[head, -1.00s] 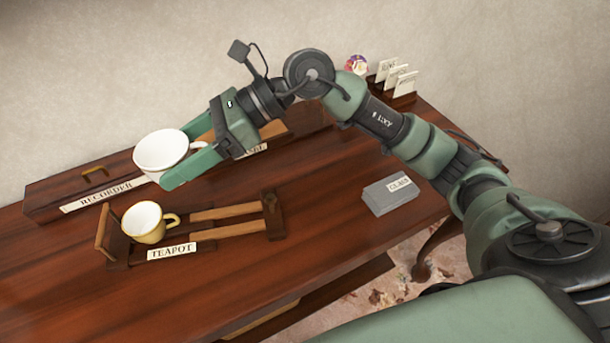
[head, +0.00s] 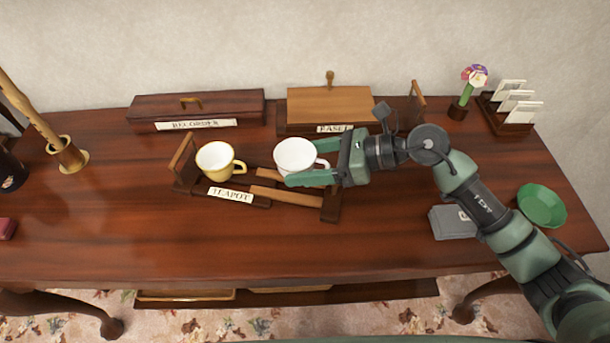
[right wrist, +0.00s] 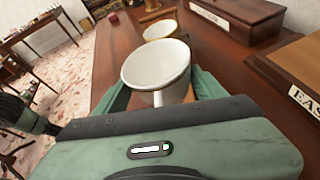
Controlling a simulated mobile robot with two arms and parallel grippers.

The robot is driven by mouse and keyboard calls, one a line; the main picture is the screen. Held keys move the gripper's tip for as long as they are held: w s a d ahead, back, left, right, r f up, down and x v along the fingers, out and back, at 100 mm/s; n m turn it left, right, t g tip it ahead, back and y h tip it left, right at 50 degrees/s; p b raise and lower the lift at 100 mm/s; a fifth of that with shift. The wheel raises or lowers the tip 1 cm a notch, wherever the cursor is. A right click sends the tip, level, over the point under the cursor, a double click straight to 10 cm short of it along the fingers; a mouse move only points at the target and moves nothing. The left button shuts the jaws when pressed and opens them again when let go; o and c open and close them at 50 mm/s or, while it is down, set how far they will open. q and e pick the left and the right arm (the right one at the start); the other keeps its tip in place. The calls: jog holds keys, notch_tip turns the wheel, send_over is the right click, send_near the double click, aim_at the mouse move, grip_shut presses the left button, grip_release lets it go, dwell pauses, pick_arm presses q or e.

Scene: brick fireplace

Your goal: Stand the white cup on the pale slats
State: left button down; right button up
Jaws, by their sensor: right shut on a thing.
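The white cup (head: 294,157) is upright between the fingers of my right gripper (head: 312,170), which is shut on it. The cup is over or at the right part of the low wooden rack labelled TEAPOT. The pale slats (head: 289,195) of that rack show in front of and below the cup; whether its base touches them I cannot tell. A yellow cup (head: 216,161) stands on the rack's left part. In the right wrist view the white cup (right wrist: 155,68) shows between the fingers, with the yellow cup (right wrist: 160,30) behind it. My left gripper is not in view.
Behind the rack are a dark RECORDER box (head: 190,107) and a wooden EASEL box (head: 325,107). To the right are a grey box (head: 449,222), a green bowl (head: 542,205), a flower holder (head: 458,112) and a card stand (head: 505,120). The table's front is clear.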

aim_at(305, 189)
notch_tip(305, 189, down, 4)
jog(key=shift+f, duration=0.45)
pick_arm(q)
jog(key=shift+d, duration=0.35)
pick_arm(e)
jog(key=shift+f, duration=0.1)
jog(key=o, duration=1.3)
jog(key=shift+f, duration=0.1)
jog(key=o, duration=0.4)
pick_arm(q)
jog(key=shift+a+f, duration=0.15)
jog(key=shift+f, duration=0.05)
pick_arm(e)
jog(key=shift+o, duration=0.2)
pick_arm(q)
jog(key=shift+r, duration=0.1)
pick_arm(e)
jog(key=shift+r, duration=0.2)
